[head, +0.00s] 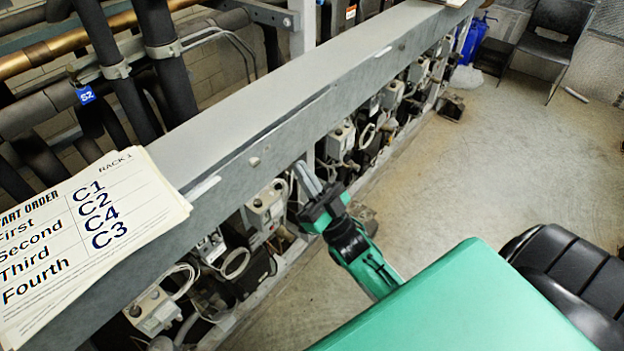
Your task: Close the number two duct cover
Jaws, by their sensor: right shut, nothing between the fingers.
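A long grey duct (290,75) runs diagonally along the top of the rack, from lower left to upper right. Its top face looks flat, with a dark seam along part of its front edge. White label strips (203,187) sit on the front edge, too small to read, so I cannot tell which cover section is number two. My right gripper (304,172) is shut and empty, its fingers pointing up close to the duct's front face. I cannot tell whether they touch it. My left gripper is not in view.
A paper stack (95,235) headed "Rack 1" lies across the duct at left. Compressor boxes and wiring (265,205) fill the rack below. Pipes with a blue S2 tag (85,94) run behind. The floor (500,150) at right is clear up to a dark chair (548,40).

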